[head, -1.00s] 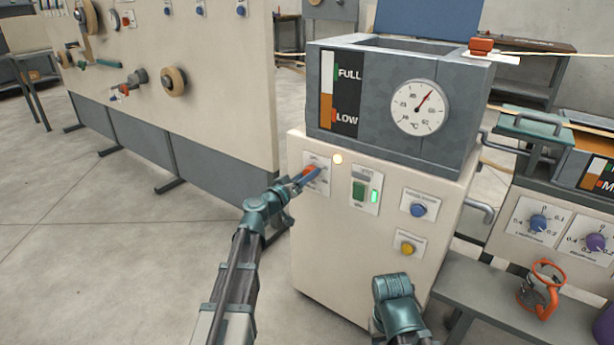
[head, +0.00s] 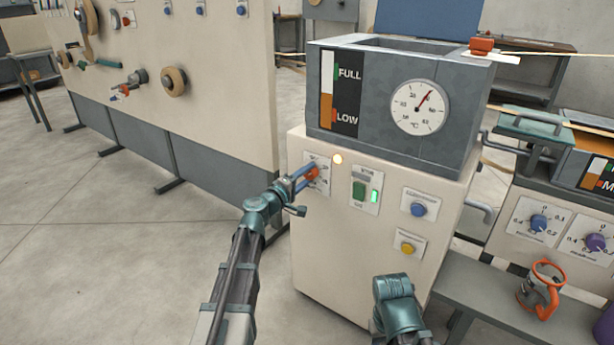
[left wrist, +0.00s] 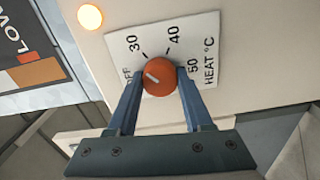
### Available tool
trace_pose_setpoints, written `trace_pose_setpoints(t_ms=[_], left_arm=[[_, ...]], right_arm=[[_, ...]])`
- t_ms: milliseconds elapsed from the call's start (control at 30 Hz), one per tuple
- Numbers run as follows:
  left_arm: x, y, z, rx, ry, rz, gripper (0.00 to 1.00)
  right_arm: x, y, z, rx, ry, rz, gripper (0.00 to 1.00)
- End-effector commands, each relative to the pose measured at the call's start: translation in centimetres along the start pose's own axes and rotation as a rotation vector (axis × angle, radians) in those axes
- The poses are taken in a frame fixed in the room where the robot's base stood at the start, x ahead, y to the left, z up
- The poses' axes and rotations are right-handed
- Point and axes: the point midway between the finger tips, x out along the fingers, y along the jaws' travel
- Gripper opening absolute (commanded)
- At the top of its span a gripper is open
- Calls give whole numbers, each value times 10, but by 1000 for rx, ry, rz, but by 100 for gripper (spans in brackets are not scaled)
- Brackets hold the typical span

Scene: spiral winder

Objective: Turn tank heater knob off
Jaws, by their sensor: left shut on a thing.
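The tank heater knob (left wrist: 158,82) is round and orange with a white pointer line. It sits on a white dial plate (left wrist: 205,28) marked OFF, 30, 40, 50 and HEAT °C. The pointer line aims up-left in the left wrist view, between OFF and 30. My left gripper (left wrist: 155,88) is shut on the knob, one blue finger on each side. In the head view the knob (head: 312,173) shows at the upper left of the cream cabinet front, with my left gripper (head: 305,178) reaching it from the left. My right arm is low in the head view; its fingers do not show.
A round lamp (head: 337,158) glows beside the dial. To its right are a green switch (head: 359,190), a blue knob (head: 418,210) and a yellow knob (head: 407,248). The grey tank (head: 380,95) sits above with a gauge. Open floor lies to the left.

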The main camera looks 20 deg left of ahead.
Motion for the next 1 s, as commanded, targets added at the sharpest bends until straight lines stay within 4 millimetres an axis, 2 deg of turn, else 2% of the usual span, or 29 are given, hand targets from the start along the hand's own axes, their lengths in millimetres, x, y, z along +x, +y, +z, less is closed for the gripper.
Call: trace_pose_setpoints(t_ms=[600, 1000], left_arm=[[0, -1, -1, -571, 2, 0, 0], [0, -1, 0, -818, 2, 0, 0]], right_arm=[[1, 0, 0, 0, 0, 0, 50], [1, 0, 0, 0, 0, 0, 50]])
